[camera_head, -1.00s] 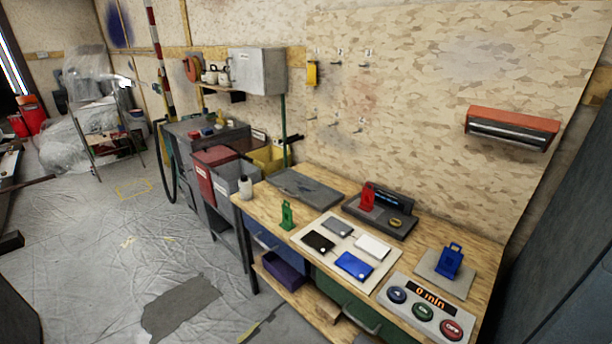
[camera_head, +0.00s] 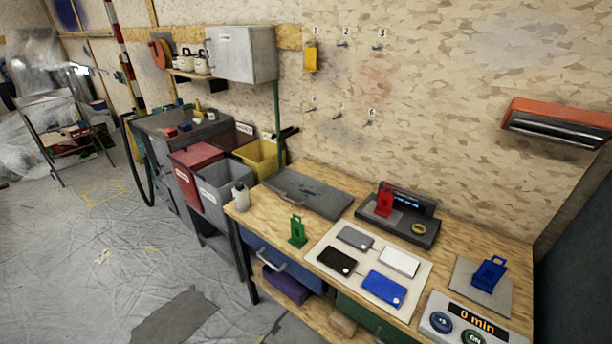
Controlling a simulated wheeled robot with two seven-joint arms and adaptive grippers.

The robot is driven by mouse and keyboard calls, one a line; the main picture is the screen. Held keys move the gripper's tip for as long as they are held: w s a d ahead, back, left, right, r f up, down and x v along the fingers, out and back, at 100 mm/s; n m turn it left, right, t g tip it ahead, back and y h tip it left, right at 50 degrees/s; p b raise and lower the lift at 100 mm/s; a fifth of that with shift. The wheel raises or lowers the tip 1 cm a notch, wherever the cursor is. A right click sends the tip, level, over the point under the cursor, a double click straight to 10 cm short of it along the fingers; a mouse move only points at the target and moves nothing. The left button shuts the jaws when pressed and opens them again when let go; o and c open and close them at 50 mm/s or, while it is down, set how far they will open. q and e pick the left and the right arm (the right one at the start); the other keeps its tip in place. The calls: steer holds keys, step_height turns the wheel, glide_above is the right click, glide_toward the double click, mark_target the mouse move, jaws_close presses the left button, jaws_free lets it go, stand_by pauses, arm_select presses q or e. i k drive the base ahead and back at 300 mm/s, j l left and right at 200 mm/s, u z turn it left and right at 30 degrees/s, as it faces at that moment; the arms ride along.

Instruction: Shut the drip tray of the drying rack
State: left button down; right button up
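A thin metal-framed stand (camera_head: 62,98) is at the far left in the head view, in front of clear plastic sheeting. It may be the drying rack, but it is too small and cluttered to be sure. I cannot make out a drip tray on it, or whether one is open or shut. Neither of my grippers is in view.
A wooden workbench (camera_head: 310,263) with coloured cards, stands and a timer panel fills the right foreground. Red bin (camera_head: 196,166), grey bin (camera_head: 222,188) and yellow bin (camera_head: 258,158) are beyond it. A wall cabinet (camera_head: 242,53) hangs above. The sheeted floor (camera_head: 70,255) at left is largely clear.

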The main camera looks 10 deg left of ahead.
mark_target(297, 189)
steer(key=i+j+z, duration=0.1)
steer(key=j, duration=0.25)
steer(key=i+j, duration=0.25)
steer(key=i+j+z, duration=0.15)
steer(key=j, duration=0.35)
